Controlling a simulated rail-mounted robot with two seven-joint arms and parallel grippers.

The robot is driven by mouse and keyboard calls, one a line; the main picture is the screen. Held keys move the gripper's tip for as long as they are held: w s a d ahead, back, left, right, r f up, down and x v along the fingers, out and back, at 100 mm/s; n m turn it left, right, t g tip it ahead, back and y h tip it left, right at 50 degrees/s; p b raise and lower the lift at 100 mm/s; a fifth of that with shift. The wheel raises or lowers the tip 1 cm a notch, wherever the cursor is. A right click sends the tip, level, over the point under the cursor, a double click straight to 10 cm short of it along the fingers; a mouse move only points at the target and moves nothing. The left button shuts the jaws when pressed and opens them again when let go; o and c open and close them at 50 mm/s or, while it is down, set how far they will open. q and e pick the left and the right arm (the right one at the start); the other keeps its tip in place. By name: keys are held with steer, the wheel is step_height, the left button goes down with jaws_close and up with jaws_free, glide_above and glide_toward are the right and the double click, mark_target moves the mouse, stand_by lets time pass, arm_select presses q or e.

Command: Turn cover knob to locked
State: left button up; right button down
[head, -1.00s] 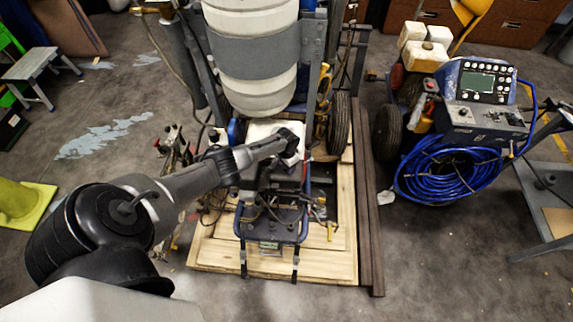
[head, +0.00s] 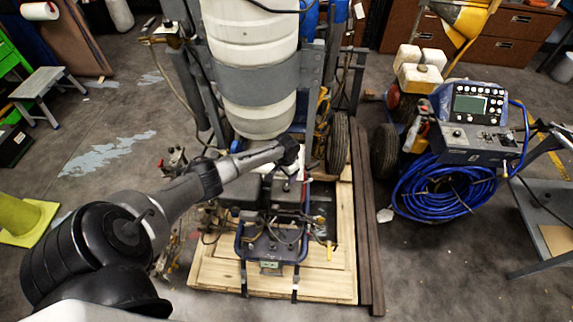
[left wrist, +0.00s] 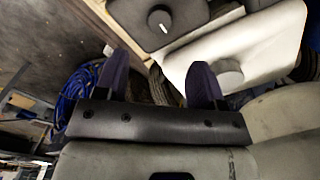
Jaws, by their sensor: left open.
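In the left wrist view, a round dark knob with a white pointer mark (left wrist: 160,20) sits on a black cover (left wrist: 190,12) at the top. A plain grey round knob (left wrist: 228,74) sits on a pale cover (left wrist: 270,45) just right of it. I cannot tell which one is the cover knob. My left gripper (left wrist: 161,84) is open, with its two fingers apart and nothing visible between them; the pointer knob appears beyond the gap. In the head view my left gripper (head: 289,163) is over the machine below the white tank, and the arm hides the knobs. My right gripper is not in view.
A large white tank (head: 255,110) stands right behind the gripper. The machine rests on a wooden pallet (head: 330,285). A striper with a coiled blue hose (head: 437,190) stands at right. Grey floor is open at left, beside a yellow cone (head: 15,222).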

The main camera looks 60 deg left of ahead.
arm_select(q)
step_height(320, 180, up, 4)
steer(key=shift+f+p, duration=0.1)
steer(key=shift+p, duration=0.2)
stand_by(0.6)
steer(key=shift+s, duration=0.1)
